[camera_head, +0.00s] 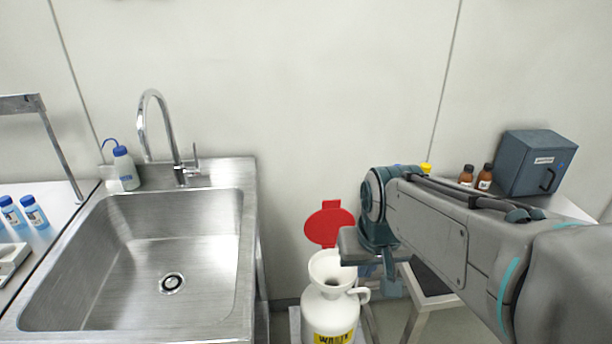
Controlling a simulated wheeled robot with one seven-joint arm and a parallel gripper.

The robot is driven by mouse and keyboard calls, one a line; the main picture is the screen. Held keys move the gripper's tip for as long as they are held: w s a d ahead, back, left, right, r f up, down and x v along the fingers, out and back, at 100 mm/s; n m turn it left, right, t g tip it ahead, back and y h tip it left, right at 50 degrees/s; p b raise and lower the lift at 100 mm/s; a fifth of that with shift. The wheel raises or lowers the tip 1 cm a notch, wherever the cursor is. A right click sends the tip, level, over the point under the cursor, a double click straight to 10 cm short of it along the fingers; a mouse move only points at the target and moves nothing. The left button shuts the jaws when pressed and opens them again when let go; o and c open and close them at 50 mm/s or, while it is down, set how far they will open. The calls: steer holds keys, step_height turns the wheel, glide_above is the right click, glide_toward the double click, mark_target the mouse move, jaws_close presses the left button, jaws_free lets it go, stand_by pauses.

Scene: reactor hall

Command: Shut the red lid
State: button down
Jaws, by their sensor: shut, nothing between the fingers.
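The red lid (328,224) stands up open, behind a white funnel (331,272) set in the mouth of a white waste jug (330,314). The jug has a handle on its right and a yellow label at the bottom of the picture. My gripper (352,246) is shut and empty. It is just right of the lid and above the right part of the funnel, and it hides the lid's lower right edge. I cannot tell whether it touches the lid.
A steel sink (150,250) with a tall tap (168,140) is left of the jug. A wash bottle (125,167) stands by the tap. A blue-grey box (536,162) and brown bottles (485,177) stand at the right, behind my arm. The wall is close behind.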

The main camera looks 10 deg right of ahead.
steer(key=w+r+p, duration=0.1)
steer(key=w+r, duration=0.3)
steer(key=w, duration=1.3)
steer(key=t+p, duration=0.1)
glide_above(331, 215)
step_height(331, 215, down, 10)
steer(key=w+p, duration=0.1)
steer(key=p, duration=0.1)
steer(key=shift+r, duration=0.2)
steer(key=shift+d, duration=0.1)
steer(key=shift+s+f+b, duration=0.1)
steer(key=shift+f+b, duration=0.05)
steer(key=shift+b, duration=0.2)
